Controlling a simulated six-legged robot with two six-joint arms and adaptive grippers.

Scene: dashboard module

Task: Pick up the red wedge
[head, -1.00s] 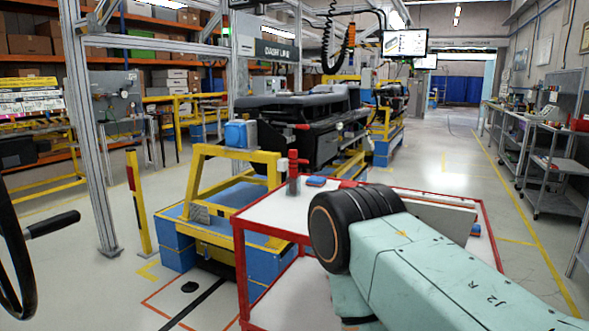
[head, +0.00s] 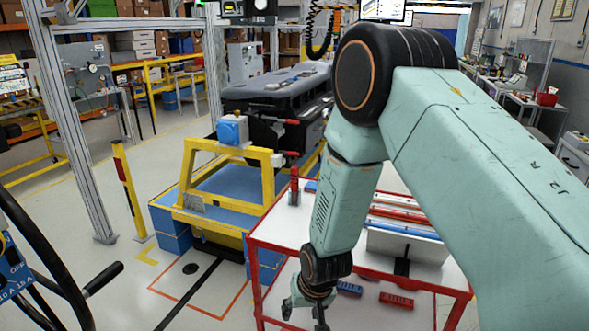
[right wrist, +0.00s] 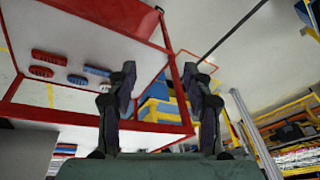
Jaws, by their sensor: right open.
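On the cart's lower shelf lies a small red ribbed block (head: 397,300), which looks like a red wedge. A second red piece (head: 370,274) behind it is mostly hidden. The right wrist view shows two red blocks, one (right wrist: 47,57) just beyond the other (right wrist: 41,72). I cannot tell which is meant. Two blue blocks of similar shape lie beside them, one (head: 349,288) clear in the head view. My right gripper (head: 304,314) is open, pointing down at the cart's front left, left of the blocks and apart from them. Its spread fingers (right wrist: 159,82) hold nothing. My left gripper is not in view.
The red-framed cart (head: 258,283) has a top shelf with a grey bin (head: 388,243), long red and blue strips (head: 402,228) and an upright red piece (head: 294,187). A yellow and blue stand (head: 225,200) is close at left.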

